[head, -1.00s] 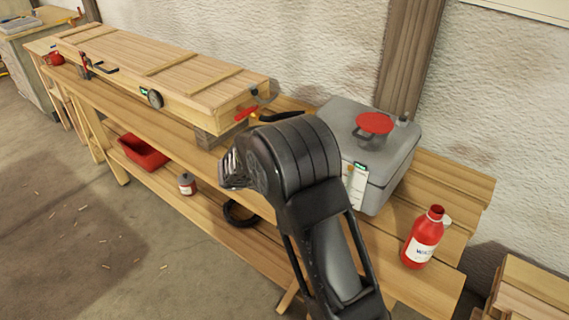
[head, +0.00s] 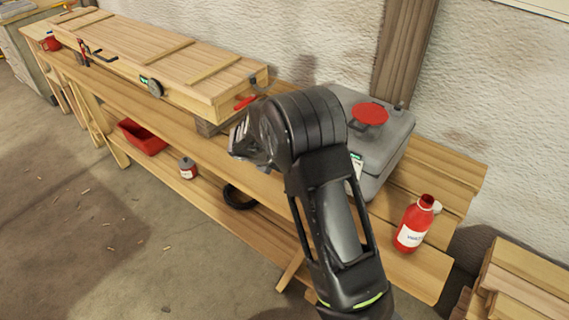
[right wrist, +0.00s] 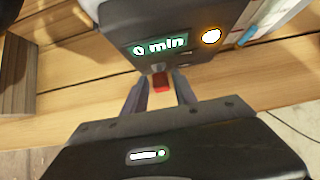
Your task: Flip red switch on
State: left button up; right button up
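A red switch (right wrist: 161,82) sits low on the front of a grey box in the right wrist view. Above it are a green "0 min" display (right wrist: 160,46) and a glowing white-orange round light (right wrist: 211,36). My right gripper (right wrist: 160,90) has its two fingers apart, one on each side of the switch; I cannot tell whether they touch it. In the head view the grey box (head: 397,150) stands on the bench, its front mostly hidden by my right arm. The switch and right fingertips are hidden there. My left gripper is not in view.
A long wooden chest (head: 180,58) lies on the bench left of the grey box, which has a red wheel (head: 369,114) on top. A red bottle (head: 413,224) stands at the right. A red tray (head: 141,138) and a can (head: 188,168) are on the lower shelf.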

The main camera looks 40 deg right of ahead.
jog(key=shift+o, duration=0.8)
jog(key=b+v, duration=0.1)
jog(key=v, duration=0.6)
jog(key=shift+a+r, duration=0.25)
jog(key=shift+s, duration=0.1)
